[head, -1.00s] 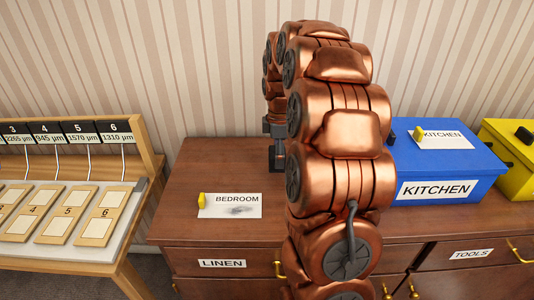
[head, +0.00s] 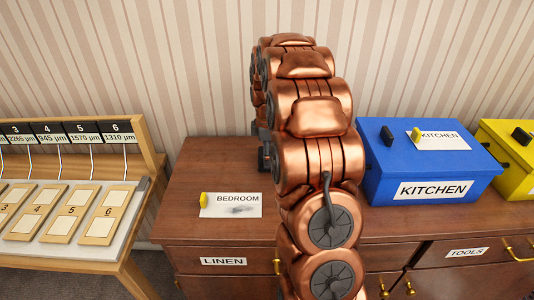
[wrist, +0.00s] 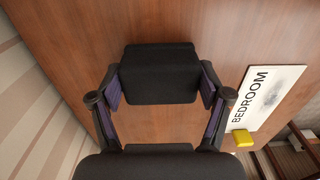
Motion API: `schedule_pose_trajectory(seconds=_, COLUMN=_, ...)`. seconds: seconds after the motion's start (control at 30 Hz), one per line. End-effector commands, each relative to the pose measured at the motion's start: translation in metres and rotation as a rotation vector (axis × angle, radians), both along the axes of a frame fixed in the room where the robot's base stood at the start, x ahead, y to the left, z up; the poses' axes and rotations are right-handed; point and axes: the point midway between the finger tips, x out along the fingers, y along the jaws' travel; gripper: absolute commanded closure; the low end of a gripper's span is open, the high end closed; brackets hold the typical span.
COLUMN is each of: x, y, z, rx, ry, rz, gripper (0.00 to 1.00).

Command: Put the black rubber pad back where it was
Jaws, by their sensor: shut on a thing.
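The black rubber pad (wrist: 160,73) shows in the wrist view as a dark block between the two fingers. My gripper (wrist: 160,88) is shut on it, one finger at each side. The brown wooden cabinet top is beneath; I cannot tell whether the pad touches it. In the head view my gripper (head: 264,156) is mostly hidden behind my copper arm, over the cabinet top left of the blue box, and the pad cannot be made out. A white BEDROOM card (head: 231,205) with a grey smudge lies in front; it also shows in the wrist view (wrist: 266,100).
A yellow piece (head: 204,199) sits on the BEDROOM card's left end. A blue KITCHEN box (head: 400,172) with a black knob (head: 387,134) stands right of my arm, a yellow box (head: 508,165) beyond. A sample rack (head: 80,210) stands left.

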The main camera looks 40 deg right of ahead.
Motion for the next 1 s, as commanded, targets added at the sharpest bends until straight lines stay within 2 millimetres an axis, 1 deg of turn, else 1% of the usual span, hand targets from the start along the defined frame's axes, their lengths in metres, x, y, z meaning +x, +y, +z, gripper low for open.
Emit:
schedule_pose_trajectory(seconds=0.1, x=-0.0006, y=0.0003, z=-0.0040, rx=0.001, ry=0.001, rz=0.000, gripper=0.67)
schedule_pose_trajectory(seconds=0.3, x=-0.0004, y=0.0002, z=-0.0041, rx=0.001, ry=-0.001, rz=0.000, gripper=0.67)
schedule_pose_trajectory(seconds=0.43, x=-0.0006, y=0.0002, z=-0.0077, rx=0.001, ry=-0.001, rz=0.000, gripper=0.67)
schedule_pose_trajectory(seconds=0.47, x=-0.0005, y=0.0000, z=-0.0071, rx=0.001, ry=-0.001, rz=-0.001, gripper=0.21)
schedule_pose_trajectory(seconds=0.5, x=-0.0005, y=0.0000, z=-0.0068, rx=0.001, ry=-0.001, rz=-0.001, gripper=0.17)
schedule_pose_trajectory(seconds=0.67, x=-0.0004, y=0.0000, z=-0.0066, rx=0.001, ry=-0.001, rz=-0.001, gripper=0.00)
schedule_pose_trajectory(seconds=1.0, x=-0.0004, y=0.0000, z=-0.0054, rx=0.001, ry=-0.001, rz=0.000, gripper=0.00)
